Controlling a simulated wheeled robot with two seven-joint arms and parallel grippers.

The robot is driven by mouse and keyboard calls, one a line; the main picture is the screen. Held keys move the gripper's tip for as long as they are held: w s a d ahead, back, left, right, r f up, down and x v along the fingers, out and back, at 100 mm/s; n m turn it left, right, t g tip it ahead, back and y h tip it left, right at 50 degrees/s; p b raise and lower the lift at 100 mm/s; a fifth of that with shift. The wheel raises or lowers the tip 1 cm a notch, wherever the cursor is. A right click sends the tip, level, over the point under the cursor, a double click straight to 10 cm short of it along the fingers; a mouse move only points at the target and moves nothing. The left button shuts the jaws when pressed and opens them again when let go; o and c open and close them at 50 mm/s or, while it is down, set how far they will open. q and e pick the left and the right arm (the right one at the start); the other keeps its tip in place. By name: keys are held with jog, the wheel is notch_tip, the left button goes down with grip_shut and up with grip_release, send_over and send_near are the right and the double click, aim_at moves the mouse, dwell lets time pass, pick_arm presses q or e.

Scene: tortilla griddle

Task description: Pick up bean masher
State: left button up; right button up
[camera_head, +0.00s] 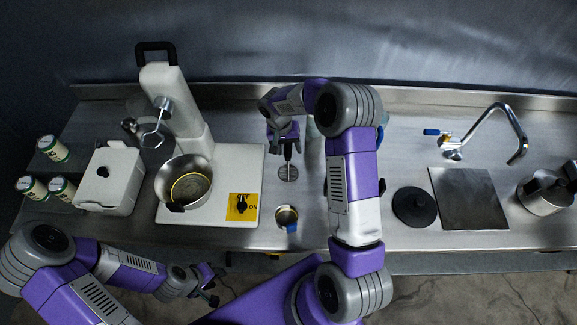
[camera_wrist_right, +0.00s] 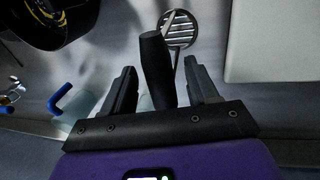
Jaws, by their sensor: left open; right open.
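The bean masher has a round slotted metal head (camera_head: 288,174) resting on the steel counter, and its black handle rises toward my right gripper (camera_head: 287,138). In the right wrist view, the masher's black handle (camera_wrist_right: 156,68) stands between the two open fingers of my right gripper (camera_wrist_right: 162,80), with a gap visible on each side. Its slotted head (camera_wrist_right: 179,28) lies beyond the fingertips. My left gripper (camera_head: 211,286) is open and empty, low in front of the counter's front edge.
A white stand mixer (camera_head: 180,105) with a metal bowl (camera_head: 172,177) stands left of the masher. A small cup (camera_head: 287,217) is in front of it. A black round lid (camera_head: 414,206), a flat metal plate (camera_head: 468,198), a tap (camera_head: 510,120) and a kettle (camera_head: 545,193) are at the right.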

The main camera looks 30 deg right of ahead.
jog(key=shift+w, duration=0.15)
jog(key=c, duration=1)
notch_tip(320, 180, up, 10)
jog(key=shift+r+b, duration=0.1)
jog(key=shift+b, duration=0.4)
jog(key=o, duration=0.5)
jog(key=shift+c, duration=0.2)
jog(key=c, duration=0.4)
